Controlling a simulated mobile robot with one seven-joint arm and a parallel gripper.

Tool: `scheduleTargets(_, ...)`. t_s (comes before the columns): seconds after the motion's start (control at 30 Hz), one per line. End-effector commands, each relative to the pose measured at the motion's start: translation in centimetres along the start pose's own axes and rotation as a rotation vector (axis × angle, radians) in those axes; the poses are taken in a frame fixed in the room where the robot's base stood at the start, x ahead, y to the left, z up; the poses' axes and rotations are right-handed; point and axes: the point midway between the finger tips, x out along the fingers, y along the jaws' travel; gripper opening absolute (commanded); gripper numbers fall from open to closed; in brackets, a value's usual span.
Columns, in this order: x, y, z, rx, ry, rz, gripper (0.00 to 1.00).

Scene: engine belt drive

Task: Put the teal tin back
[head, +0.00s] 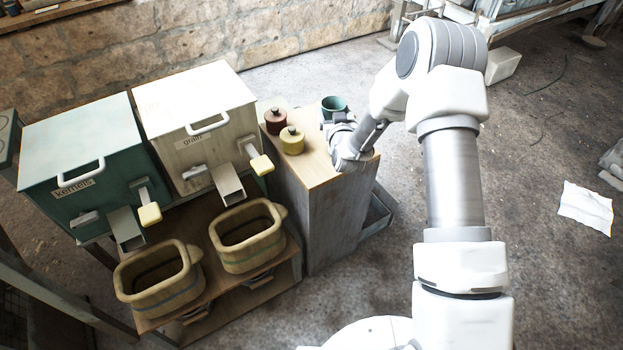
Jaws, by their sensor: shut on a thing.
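The teal tin (335,103) is at the back right of the wooden cabinet top (318,172). It looks upright, with its dark round opening facing up. My gripper (337,120) is at the near side of the tin and shut on it. The fingers and the tin's lower part are largely hidden by my wrist, so I cannot tell whether the tin's base touches the cabinet top.
A dark red tin (275,121) and a yellow tin (291,141) stand to the left on the cabinet. A cream bin (198,110) and a teal bin (85,150) stand further left, with two baskets (247,236) below.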

Motion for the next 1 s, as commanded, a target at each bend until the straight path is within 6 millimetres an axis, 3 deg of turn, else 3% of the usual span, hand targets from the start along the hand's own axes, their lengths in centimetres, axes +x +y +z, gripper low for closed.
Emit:
scheduleTargets(0.13,-0.5,-1.1,1.3,0.002,-0.004,-0.006,0.06)
scheduleTargets(0.43,-5.2,-5.0,6.5,0.001,-0.007,-0.007,0.06)
scheduleTargets(0.6,-7.0,-6.5,8.3,0.002,-0.004,-0.005,0.06)
scheduleTargets(0.8,-7.7,-7.0,9.3,0.0,-0.002,-0.003,0.06)
scheduleTargets(1.0,-7.0,-7.0,12.2,0.002,-0.002,-0.002,0.06)
